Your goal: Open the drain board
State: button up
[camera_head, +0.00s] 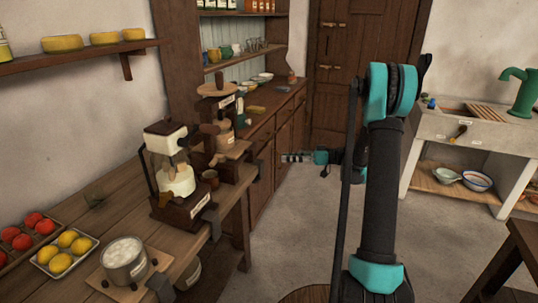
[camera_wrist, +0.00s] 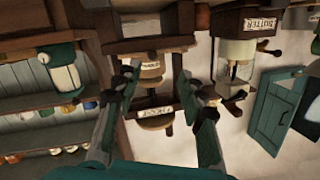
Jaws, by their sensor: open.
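The drain board (camera_head: 487,115), a ribbed wooden board, lies on top of the pale stone sink (camera_head: 437,126) at the right in the head view. It does not show in the wrist view. My gripper (camera_head: 291,157) is far to the left of the sink in the head view, in front of the dark cabinets. In the wrist view, my gripper (camera_wrist: 165,88) has its two fingers spread wide with nothing held. A wooden press stands beyond them in that upside-down view.
A green pump (camera_head: 523,92) stands at the sink's right end. Bowls (camera_head: 477,181) sit on the shelf below. A wooden table (camera_head: 518,262) is at the lower right. The counter at left holds presses, a pot (camera_head: 125,262) and fruit trays. The floor before the sink is clear.

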jog(key=w+a+n+y, duration=0.1)
jog(key=w+a, duration=0.3)
jog(key=a, duration=0.9)
jog(key=shift+a, duration=0.35)
jog(key=shift+w, duration=0.1)
jog(key=shift+c, duration=0.4)
grip_shut()
